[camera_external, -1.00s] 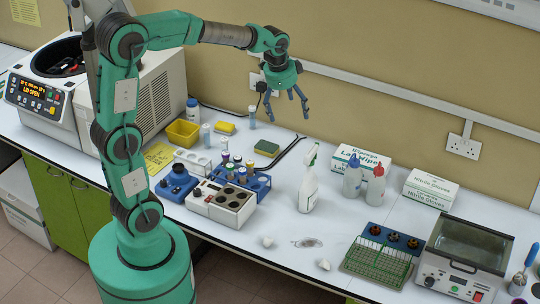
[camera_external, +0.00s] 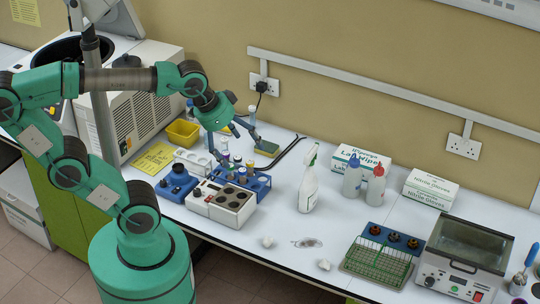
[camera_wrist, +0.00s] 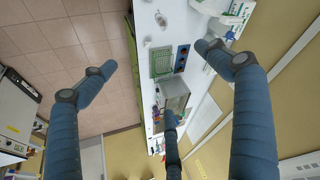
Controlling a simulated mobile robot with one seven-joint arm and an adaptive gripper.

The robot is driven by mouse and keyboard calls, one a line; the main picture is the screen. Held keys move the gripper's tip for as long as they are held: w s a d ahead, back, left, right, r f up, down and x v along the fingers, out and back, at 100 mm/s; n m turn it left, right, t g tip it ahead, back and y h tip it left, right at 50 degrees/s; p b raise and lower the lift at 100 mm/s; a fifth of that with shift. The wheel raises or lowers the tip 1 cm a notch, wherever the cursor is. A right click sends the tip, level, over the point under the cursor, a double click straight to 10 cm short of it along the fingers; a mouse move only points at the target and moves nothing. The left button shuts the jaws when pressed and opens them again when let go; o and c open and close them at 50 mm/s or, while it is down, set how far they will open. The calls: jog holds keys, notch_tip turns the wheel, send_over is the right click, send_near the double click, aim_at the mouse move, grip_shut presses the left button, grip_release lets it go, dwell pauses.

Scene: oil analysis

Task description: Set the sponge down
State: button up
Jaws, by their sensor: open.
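A sponge (camera_external: 267,148) with a dark green top and a yellow lower part lies flat on the white bench (camera_external: 350,220), near the wall, in the external view. My gripper (camera_external: 240,151) is just left of it, fingers spread and pointing down and right. One fingertip appears close to the sponge; I cannot tell whether it touches. In the wrist view my gripper (camera_wrist: 157,62) shows blue fingers wide apart with nothing between them. The sponge cannot be made out in the wrist view.
A hotplate block (camera_external: 222,203) and blue tube racks stand in front of my gripper. A yellow tray (camera_external: 183,132) is to the left. A black cable (camera_external: 288,150) and a spray bottle (camera_external: 309,185) are to the right. The wire rack (camera_external: 378,262) is farther right.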

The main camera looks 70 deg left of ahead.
jog(key=s, duration=0.1)
jog(key=s+d, duration=0.1)
jog(key=s+f, duration=0.1)
jog(key=shift+d+n, duration=0.3)
notch_tip(320, 180, down, 8)
jog(key=b, duration=0.7)
jog(key=shift+r, duration=0.25)
